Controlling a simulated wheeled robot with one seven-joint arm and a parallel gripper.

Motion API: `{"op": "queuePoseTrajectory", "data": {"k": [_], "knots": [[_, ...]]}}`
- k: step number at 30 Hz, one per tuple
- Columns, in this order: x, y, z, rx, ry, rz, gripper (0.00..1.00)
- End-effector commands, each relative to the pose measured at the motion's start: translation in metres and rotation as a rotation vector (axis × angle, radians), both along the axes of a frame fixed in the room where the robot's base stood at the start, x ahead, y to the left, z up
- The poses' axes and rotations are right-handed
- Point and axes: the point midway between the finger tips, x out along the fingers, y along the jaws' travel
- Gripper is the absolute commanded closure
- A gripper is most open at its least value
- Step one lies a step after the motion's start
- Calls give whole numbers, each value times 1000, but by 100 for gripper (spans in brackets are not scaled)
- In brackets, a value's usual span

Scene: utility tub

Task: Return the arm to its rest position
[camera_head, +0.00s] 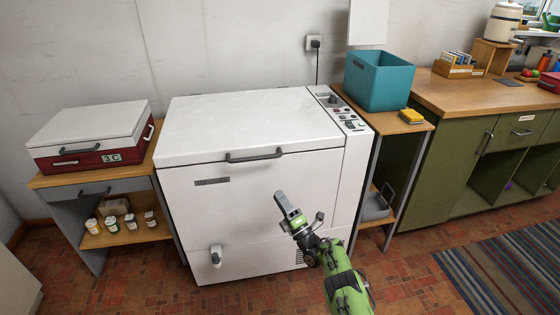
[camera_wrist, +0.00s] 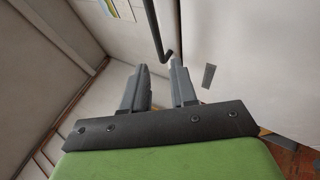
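My gripper (camera_head: 283,203) is in front of the lower part of the white utility tub (camera_head: 270,182), on the green arm rising from the bottom of the head view. In the wrist view the two grey fingers (camera_wrist: 160,76) stand apart with a gap between them, and nothing shows between them. The tub's lid (camera_head: 245,120) looks closed, with a dark handle (camera_head: 254,155) at its front edge. A dark bar shows beyond the fingertips in the wrist view; I cannot tell whether it is close to them.
A red case (camera_head: 90,155) sits on the left side table, with small jars (camera_head: 111,224) on its shelf. A teal bin (camera_head: 378,82) and a yellow sponge (camera_head: 411,115) are on the right stand. A wooden counter (camera_head: 480,98) is farther right. Tiled floor (camera_head: 410,265) is open in front.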

Motion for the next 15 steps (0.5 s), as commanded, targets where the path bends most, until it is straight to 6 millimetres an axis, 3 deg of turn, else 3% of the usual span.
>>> {"op": "queuePoseTrajectory", "data": {"k": [2,5,10,12,15], "knots": [[4,-1,5,-3,7,-1,73],[26,-8,35,-13,62,-8,73],[72,-38,123,21,306,-51,73],[78,-52,160,67,424,-77,73],[72,-72,209,163,598,-116,73]]}}
